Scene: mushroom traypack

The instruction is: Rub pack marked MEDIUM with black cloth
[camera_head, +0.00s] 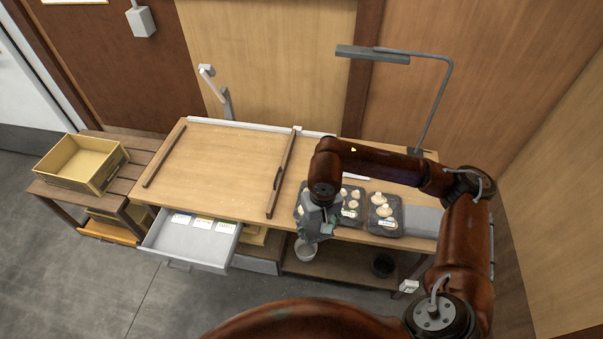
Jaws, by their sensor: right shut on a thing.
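Dark packs of pale mushrooms stand in a row at the table's front right. One pack (371,212) is in full view at the right, with a white label (388,223) too small to read. Another pack (358,221) is left of it, partly behind my right gripper (325,236), with its own unreadable label (348,213). Farther left, dark pack edges show around the gripper. I cannot tell which pack is marked MEDIUM. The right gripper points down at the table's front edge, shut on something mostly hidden. I cannot make out the black cloth. My left gripper is out of view.
An open drawer (190,245) with several cards juts out at the front left. Wooden bars (280,178) lie across the table (225,165), whose left part is clear. A grey block (422,221) is at the right. A lamp (375,55) overhangs the back; a yellow crate (65,182) stands left.

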